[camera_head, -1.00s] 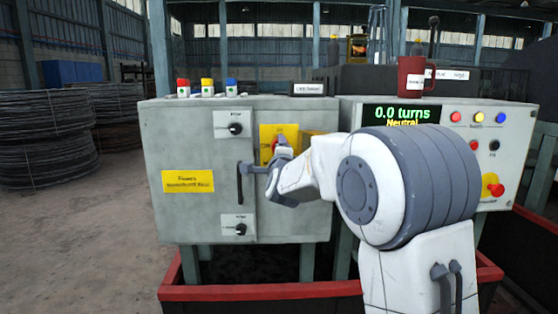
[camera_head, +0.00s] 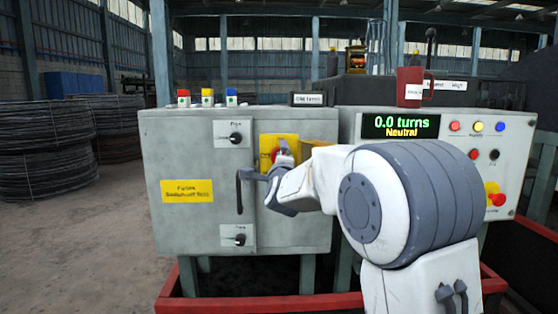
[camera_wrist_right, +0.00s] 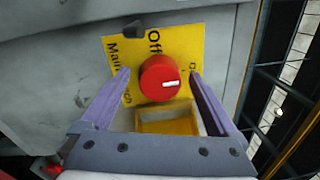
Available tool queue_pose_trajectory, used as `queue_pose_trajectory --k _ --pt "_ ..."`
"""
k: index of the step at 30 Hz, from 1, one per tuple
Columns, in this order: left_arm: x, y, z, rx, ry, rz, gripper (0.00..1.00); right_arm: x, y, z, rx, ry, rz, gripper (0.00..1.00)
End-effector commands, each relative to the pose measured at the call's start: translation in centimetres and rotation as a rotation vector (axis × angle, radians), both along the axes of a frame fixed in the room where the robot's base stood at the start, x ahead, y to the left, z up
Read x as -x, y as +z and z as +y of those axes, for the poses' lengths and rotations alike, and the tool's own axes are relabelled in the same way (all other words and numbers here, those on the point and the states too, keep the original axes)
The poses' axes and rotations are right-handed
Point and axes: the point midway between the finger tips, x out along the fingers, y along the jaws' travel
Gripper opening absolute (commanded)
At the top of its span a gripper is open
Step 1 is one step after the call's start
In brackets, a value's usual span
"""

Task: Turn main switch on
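The main switch is a red round knob (camera_wrist_right: 160,77) with a white mark, on a yellow plate (camera_wrist_right: 183,45) lettered "Off" and "Main". In the head view the knob (camera_head: 278,154) is partly hidden by my right gripper (camera_head: 265,168), in front of the grey cabinet. In the right wrist view my right gripper (camera_wrist_right: 160,75) is open, one finger on each side of the knob with visible gaps. I cannot tell how deep the tips reach around it. The white mark lies nearly level, right of the knob's centre. My left gripper is not in view.
The cabinet (camera_head: 205,240) has a dark vertical handle (camera_head: 239,190) beside the gripper and black knobs above (camera_head: 236,138) and below (camera_head: 240,240). A yellow box (camera_wrist_right: 168,121) juts out below the switch. The right console's display (camera_head: 400,126) reads "0.0 turns Neutral". A red mug (camera_head: 409,86) stands on top.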

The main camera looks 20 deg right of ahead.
Motion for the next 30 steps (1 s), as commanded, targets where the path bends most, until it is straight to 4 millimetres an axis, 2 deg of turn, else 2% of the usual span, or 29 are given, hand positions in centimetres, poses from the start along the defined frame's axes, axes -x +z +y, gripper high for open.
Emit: queue_pose_trajectory --k 5,8,21,25,30 --pt "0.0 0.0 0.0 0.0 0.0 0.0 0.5 0.2 0.0 0.1 0.001 0.001 0.001 0.95" --pt "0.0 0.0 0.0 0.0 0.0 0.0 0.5 1.1 0.0 0.4 0.001 0.002 0.001 0.95" --pt "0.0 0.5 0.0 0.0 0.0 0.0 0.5 8.8 -0.4 2.6 0.0 0.002 -0.002 0.95" --pt "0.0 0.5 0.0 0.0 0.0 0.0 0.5 9.8 -0.6 2.8 0.0 0.001 0.0 0.95" --pt "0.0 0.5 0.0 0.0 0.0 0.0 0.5 10.1 -0.7 2.9 0.0 0.0 0.0 0.95"
